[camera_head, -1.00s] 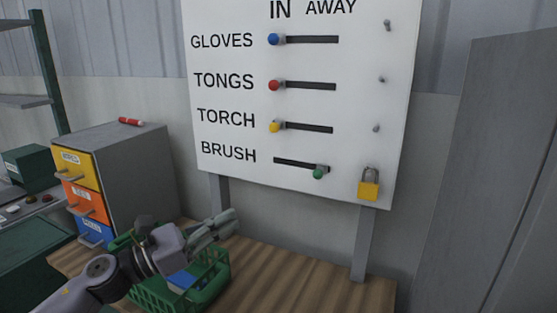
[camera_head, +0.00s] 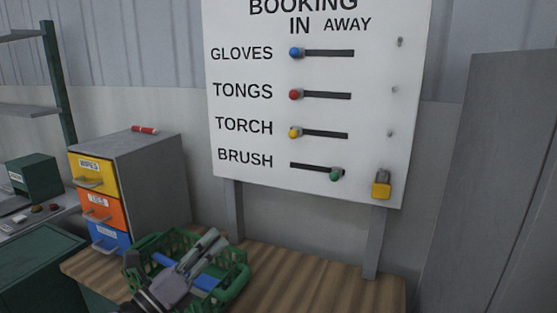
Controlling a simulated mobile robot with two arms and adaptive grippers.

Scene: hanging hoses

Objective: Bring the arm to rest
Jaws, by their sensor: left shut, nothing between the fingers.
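My left gripper (camera_head: 208,247) is in the lower left of the head view, over the green basket (camera_head: 240,283). Its fingers are shut with nothing between them, pointing up and to the right. The basket stands on the wooden bench and holds blue items, partly hidden by my gripper. The white booking board (camera_head: 310,110) stands behind the bench. Its blue, red and yellow knobs sit at the left ends of the gloves, tongs and torch slots. The green knob (camera_head: 336,174) is at the right end of the brush slot. My right gripper is not in view.
A grey drawer cabinet (camera_head: 155,185) with yellow, orange and blue drawers stands left of the basket, a red item (camera_head: 145,130) on top. A yellow padlock (camera_head: 381,190) hangs on the board's lower right. The bench's right part (camera_head: 320,285) is clear. A grey panel (camera_head: 500,180) stands at right.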

